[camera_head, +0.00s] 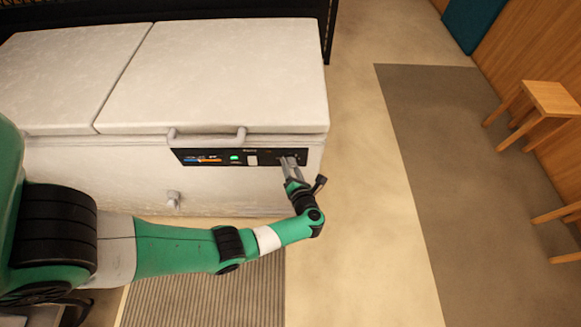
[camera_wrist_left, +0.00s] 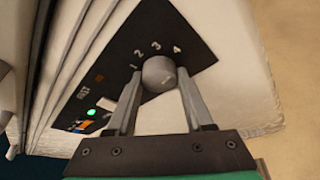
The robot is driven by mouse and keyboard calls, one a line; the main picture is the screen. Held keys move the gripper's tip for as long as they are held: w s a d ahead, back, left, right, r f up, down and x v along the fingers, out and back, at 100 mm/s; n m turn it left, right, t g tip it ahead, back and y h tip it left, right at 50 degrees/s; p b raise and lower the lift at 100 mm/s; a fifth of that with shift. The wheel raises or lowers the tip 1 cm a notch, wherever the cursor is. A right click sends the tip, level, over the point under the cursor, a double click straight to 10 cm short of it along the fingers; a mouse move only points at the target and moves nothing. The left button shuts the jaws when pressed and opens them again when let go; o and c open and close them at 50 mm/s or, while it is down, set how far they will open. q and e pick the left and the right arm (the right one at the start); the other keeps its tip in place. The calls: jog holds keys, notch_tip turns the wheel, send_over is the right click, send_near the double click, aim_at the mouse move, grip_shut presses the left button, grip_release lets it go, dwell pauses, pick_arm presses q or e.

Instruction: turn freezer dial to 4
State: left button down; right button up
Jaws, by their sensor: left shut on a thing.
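The white chest freezer (camera_head: 75,163) has a black control panel (camera_head: 215,157) on its front, near the right end. The freezer dial (camera_wrist_left: 157,72) is a round grey knob on this panel (camera_wrist_left: 115,58). The numbers 1, 2, 3 and 4 are printed around its far side. My left gripper (camera_head: 290,163) is at the panel's right end and hides the dial in the head view. In the left wrist view the left gripper (camera_wrist_left: 158,82) is shut on the dial, one finger on each side. I cannot tell which number the dial points to. My right gripper is not in view.
A green light (camera_head: 235,157) glows on the panel. A small spout (camera_head: 173,200) sticks out low on the freezer front. The floor (camera_head: 370,200) right of the freezer is clear; wooden stools (camera_head: 550,98) stand far right.

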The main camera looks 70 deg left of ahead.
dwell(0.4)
pick_arm(q)
jog(key=shift+c, duration=1.4)
grip_release()
jog(key=shift+d+r, duration=0.2)
jog(key=shift+d, duration=0.15)
jog(key=p+v, duration=0.2)
jog(key=v, duration=0.9)
jog(key=shift+p, duration=0.3)
jog(key=shift+f, duration=0.15)
